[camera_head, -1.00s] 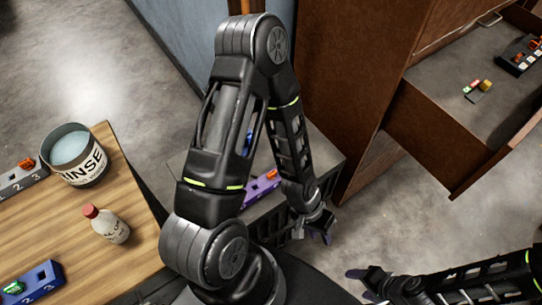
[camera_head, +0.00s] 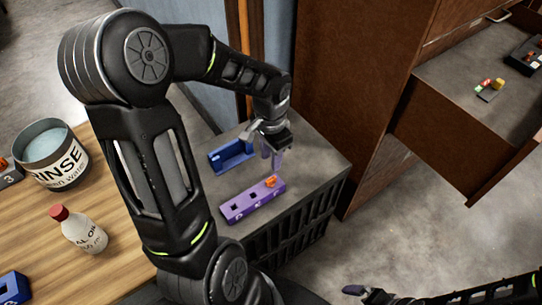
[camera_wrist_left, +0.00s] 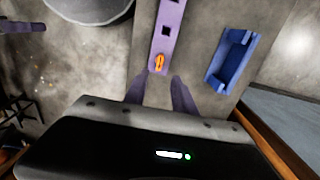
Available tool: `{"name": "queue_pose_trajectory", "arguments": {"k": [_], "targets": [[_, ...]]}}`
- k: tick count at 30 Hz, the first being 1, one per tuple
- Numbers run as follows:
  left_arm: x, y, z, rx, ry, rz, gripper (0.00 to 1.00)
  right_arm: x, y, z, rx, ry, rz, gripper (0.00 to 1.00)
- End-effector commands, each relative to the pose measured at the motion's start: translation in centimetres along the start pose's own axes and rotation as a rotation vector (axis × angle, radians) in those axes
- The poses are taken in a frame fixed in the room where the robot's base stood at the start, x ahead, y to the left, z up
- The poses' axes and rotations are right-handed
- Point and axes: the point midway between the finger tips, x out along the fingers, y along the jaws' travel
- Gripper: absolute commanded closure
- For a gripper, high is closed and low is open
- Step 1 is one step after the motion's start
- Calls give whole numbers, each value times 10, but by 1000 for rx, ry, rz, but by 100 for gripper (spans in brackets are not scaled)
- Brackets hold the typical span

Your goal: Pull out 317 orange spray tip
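The orange spray tip (camera_head: 271,182) sits in the end slot of a purple rack (camera_head: 240,209) on the grey-topped cabinet. The rack's other two slots look empty. The tip also shows in the left wrist view (camera_wrist_left: 159,62), just past the fingertips and roughly in line with the gap between them. My left gripper (camera_head: 271,160) is above the cabinet top, close to the tip. In the left wrist view its two purple fingers (camera_wrist_left: 159,82) are spread with nothing between them. My right gripper (camera_head: 355,291) is low at the bottom edge, partly cut off. The number 317 is not readable.
A blue open tray (camera_head: 232,157) lies beside the rack. A wooden table (camera_head: 115,235) at left holds a rinse pot (camera_head: 60,160) and a red-capped bottle (camera_head: 84,232). An open drawer (camera_head: 440,135) stands at right, past the brown cabinet.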

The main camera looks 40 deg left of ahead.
Motion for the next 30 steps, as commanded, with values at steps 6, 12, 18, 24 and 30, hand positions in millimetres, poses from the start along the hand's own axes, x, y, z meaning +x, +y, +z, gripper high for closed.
{"name": "queue_pose_trajectory", "arguments": {"k": [6, 12, 18, 24, 30], "targets": [[14, 0, 0, 0, 0, 1, 68, 10, 4, 0, 0, 0, 0, 0], [36, 0, 0, 0, -1, 1, 68, 28, 11, 0, -1, 0, 1, 0], [63, 1, 0, 0, -1, 1, 68, 48, 19, 0, -2, 0, 1, 0], [86, 1, 0, 0, 0, 1, 68, 65, 26, 0, -3, 0, 2, 0], [98, 1, 0, 0, 0, 2, 68, 74, 30, 0, -4, 0, 2, 0]]}}
